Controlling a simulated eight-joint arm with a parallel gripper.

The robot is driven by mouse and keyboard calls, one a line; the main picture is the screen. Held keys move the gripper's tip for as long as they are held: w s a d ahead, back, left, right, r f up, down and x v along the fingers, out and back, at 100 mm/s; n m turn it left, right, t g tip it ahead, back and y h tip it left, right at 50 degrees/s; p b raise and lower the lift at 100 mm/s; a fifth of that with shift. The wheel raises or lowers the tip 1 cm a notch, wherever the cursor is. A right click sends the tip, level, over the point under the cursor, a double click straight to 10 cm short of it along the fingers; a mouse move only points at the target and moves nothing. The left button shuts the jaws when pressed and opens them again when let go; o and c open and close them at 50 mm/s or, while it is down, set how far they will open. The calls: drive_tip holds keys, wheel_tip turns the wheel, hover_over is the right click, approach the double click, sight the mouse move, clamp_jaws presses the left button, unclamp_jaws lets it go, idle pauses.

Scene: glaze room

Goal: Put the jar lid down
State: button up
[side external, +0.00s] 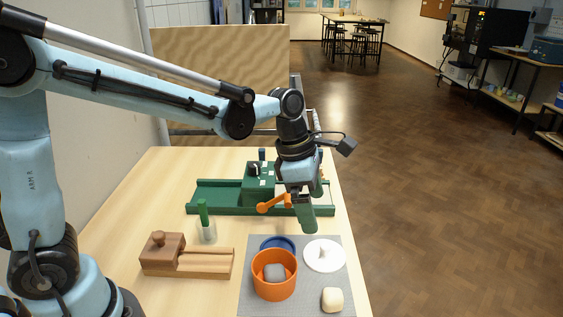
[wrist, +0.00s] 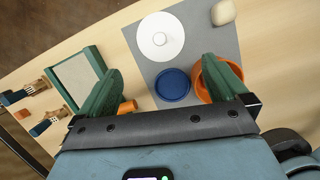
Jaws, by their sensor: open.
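The white jar lid (side external: 324,255) lies flat on the grey mat (side external: 254,302), its small knob upward. It also shows in the wrist view (wrist: 160,37), clear of both fingers and beyond their tips. My gripper (side external: 306,222) is open and empty, its green fingers pointing down above the table, behind the mat in the side view. In the wrist view my gripper (wrist: 163,66) has its fingers spread wide. The orange jar (side external: 274,290) stands on the mat with a grey lump (side external: 274,272) in it; the right finger partly covers it in the wrist view.
A blue disc (side external: 268,243) lies behind the jar, and a cream block (side external: 332,300) lies at the mat's front right. A green fixture (side external: 215,208) with an orange crank (side external: 272,204) stands close behind my fingers. A wooden block (side external: 160,262) and a green-handled tool (side external: 203,212) stand left.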

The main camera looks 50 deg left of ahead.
drive_tip(key=s+a+r+m+t+y, duration=0.1)
drive_tip(key=s+a+m, duration=0.4)
drive_tip(key=m, duration=0.7)
drive_tip(key=s+a+r+m+t+y, duration=0.1)
drive_tip(key=s+a+m+t, duration=0.3)
drive_tip(key=m, duration=0.8)
drive_tip(key=shift+s+a+r+m+y, duration=0.15)
drive_tip(key=shift+s+a+m+y, duration=0.2)
drive_tip(key=shift+s+a, duration=0.65)
